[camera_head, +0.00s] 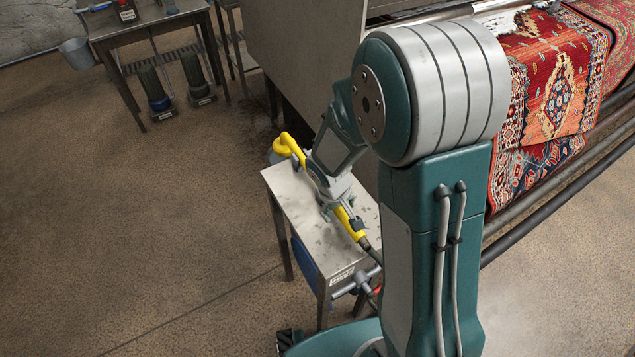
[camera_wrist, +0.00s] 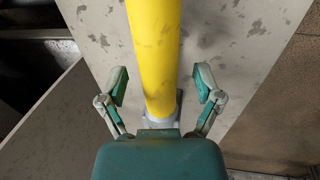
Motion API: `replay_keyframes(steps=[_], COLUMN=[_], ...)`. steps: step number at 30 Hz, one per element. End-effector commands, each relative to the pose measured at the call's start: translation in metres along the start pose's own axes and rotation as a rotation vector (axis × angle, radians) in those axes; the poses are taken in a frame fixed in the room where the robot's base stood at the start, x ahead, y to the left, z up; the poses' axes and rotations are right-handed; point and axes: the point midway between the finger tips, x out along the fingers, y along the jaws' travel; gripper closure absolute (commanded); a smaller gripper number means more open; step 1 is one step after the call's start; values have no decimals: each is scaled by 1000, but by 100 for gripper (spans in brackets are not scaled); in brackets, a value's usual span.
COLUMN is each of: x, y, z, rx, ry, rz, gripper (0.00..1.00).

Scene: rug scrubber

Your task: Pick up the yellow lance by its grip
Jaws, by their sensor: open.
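The yellow lance (camera_head: 349,222) lies along a small metal table (camera_head: 290,187), its thicker yellow end at the back and a dark hose at the front. My arm hides its middle. My gripper (camera_head: 335,200) is low over that middle part. In the wrist view, a yellow bar of the lance (camera_wrist: 154,50) runs down between the two fingers, and its grey collar meets the edge of my palm. My gripper (camera_wrist: 160,88) is open. Its green pads stand apart from the bar, with a gap on each side.
Patterned rugs (camera_head: 553,95) hang over a large machine with dark rails at the right. A second metal table (camera_head: 150,28) stands back left with dark cylinders (camera_head: 153,87) below it and a grey bucket (camera_head: 77,52) at its side. The brown floor at left is clear.

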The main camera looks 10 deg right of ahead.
Motion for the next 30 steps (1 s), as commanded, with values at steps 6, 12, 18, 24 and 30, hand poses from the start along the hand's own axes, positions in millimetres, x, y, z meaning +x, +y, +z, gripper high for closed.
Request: replay_keyframes(steps=[6, 12, 18, 24, 30], x=[8, 8, 8, 7, 3], y=[0, 0, 0, 0, 0], z=[0, 0, 0, 0, -1], rx=[2, 1, 1, 1, 1], ry=[1, 1, 1, 3, 4], rz=[-1, 0, -1, -1, 1], gripper=[17, 57, 100, 100, 100])
